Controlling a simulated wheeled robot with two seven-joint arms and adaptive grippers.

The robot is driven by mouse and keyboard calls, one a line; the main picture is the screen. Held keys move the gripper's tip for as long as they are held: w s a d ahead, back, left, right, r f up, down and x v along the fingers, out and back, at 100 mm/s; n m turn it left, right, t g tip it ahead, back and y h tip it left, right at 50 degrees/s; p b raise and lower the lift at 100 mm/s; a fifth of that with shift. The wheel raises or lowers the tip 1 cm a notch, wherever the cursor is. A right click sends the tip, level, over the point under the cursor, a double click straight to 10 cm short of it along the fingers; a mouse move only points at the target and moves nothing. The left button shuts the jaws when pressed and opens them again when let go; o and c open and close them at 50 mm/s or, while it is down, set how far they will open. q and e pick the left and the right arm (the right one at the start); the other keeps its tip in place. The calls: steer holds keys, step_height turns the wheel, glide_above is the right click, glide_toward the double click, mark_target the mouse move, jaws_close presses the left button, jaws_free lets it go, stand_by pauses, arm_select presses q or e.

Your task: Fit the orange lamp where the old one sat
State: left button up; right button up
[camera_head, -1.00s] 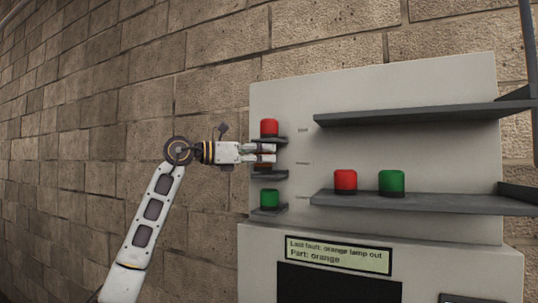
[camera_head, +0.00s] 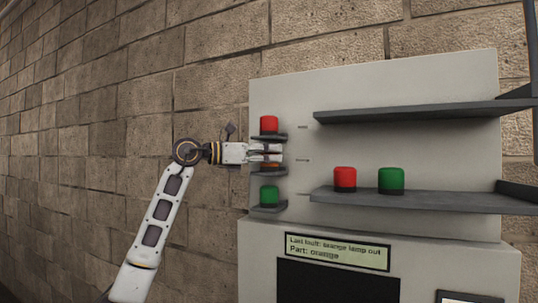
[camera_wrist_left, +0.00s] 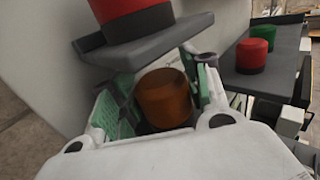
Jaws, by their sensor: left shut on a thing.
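The orange lamp (camera_wrist_left: 164,98), a dull brownish-orange cylinder with a dark base, sits between the green-padded fingers of my left gripper (camera_wrist_left: 160,95) in the left wrist view. In the head view the gripper (camera_head: 268,152) reaches in from the left at the middle bracket (camera_head: 272,174) and is shut on the lamp. Only a sliver of the lamp's orange (camera_head: 271,166) shows below the fingers there. Whether its base touches the bracket is hard to tell. My right gripper is not in view.
A red lamp (camera_head: 269,125) stands on the bracket just above, and a green lamp (camera_head: 269,195) on the one below. A red lamp (camera_head: 345,178) and a green lamp (camera_head: 391,180) stand on the lower shelf (camera_head: 450,201). The upper shelf (camera_head: 420,112) looks empty. A display (camera_head: 337,252) reads "Part: orange".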

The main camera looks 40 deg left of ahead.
arm_select(q)
steer(key=o, duration=1)
steer(key=shift+o, duration=0.2)
steer(key=shift+r, duration=0.2)
steer(key=shift+s+a+f, duration=0.15)
steer(key=shift+s+a, duration=0.1)
steer(key=shift+s, duration=0.2)
steer(key=b+v, duration=0.5)
steer(key=v, duration=0.6)
